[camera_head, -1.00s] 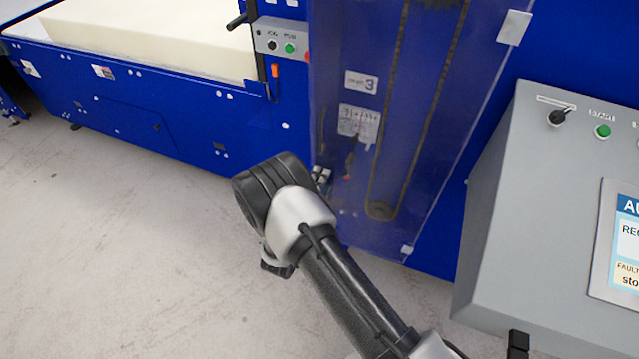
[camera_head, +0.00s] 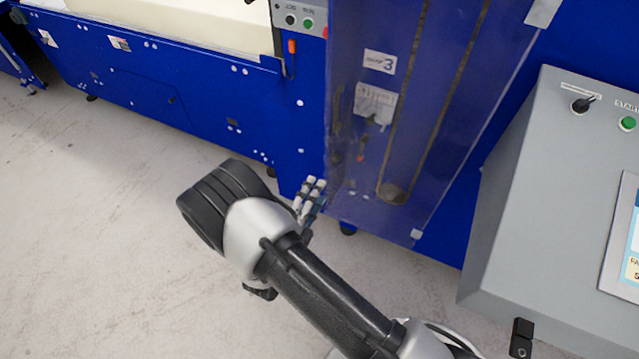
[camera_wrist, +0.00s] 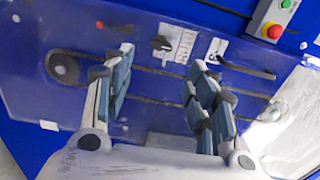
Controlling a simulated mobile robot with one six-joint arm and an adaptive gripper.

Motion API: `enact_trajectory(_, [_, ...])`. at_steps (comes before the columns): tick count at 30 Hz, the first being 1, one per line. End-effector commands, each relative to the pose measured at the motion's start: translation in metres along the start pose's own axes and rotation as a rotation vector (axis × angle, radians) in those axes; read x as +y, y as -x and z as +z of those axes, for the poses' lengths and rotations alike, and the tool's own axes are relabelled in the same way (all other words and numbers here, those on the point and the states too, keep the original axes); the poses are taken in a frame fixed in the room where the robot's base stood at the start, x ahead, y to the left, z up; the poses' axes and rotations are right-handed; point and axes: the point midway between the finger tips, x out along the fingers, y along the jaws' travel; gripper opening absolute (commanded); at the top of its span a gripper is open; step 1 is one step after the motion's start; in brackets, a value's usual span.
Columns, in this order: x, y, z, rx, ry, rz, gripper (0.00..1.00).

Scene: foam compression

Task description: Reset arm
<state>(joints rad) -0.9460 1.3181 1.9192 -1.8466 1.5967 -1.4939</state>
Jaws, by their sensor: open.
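My arm reaches up from the bottom of the head view, and its bent joint hides part of my gripper. The pale fingers of my gripper (camera_head: 311,193) show just past that joint, in front of the lower left edge of the clear guard. In the wrist view my gripper (camera_wrist: 160,75) is open, with its two padded fingers apart and nothing between them. Beyond the fingers is the clear guard (camera_wrist: 150,108) over a belt drive, with a black knob (camera_wrist: 160,43) and a white label (camera_wrist: 178,42). I cannot tell whether the fingers touch it.
The blue machine (camera_head: 150,95) with a cream foam block (camera_head: 150,22) stands at the back left. A grey control console (camera_head: 540,190) stands at the right. In the wrist view a button box (camera_wrist: 276,18) has red and green buttons. Open floor (camera_head: 90,240) lies at left.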

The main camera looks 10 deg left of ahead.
Motion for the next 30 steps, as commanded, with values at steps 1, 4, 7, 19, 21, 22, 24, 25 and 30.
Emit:
enact_trajectory(1, [0.0,0.002,0.0,0.0,0.0,0.0,0.52])
enact_trajectory(4, [0.0,0.003,0.0,0.001,0.0,-0.001,0.52])
enact_trajectory(7, [0.0,0.003,0.0,0.001,0.0,0.0,0.52])
enact_trajectory(19, [-0.004,0.0,-0.002,0.013,-0.013,0.0,0.52])
enact_trajectory(21, [-0.015,-0.006,-0.009,0.055,-0.057,0.0,0.52])
enact_trajectory(22, [-0.024,-0.011,-0.014,0.084,-0.086,-0.001,0.52])
enact_trajectory(24, [-0.047,-0.023,-0.031,0.18,-0.187,-0.001,0.52])
enact_trajectory(25, [-0.059,-0.028,-0.041,0.23,-0.24,-0.003,0.52])
enact_trajectory(30, [-0.127,-0.046,-0.117,0.568,-0.616,-0.038,0.52])
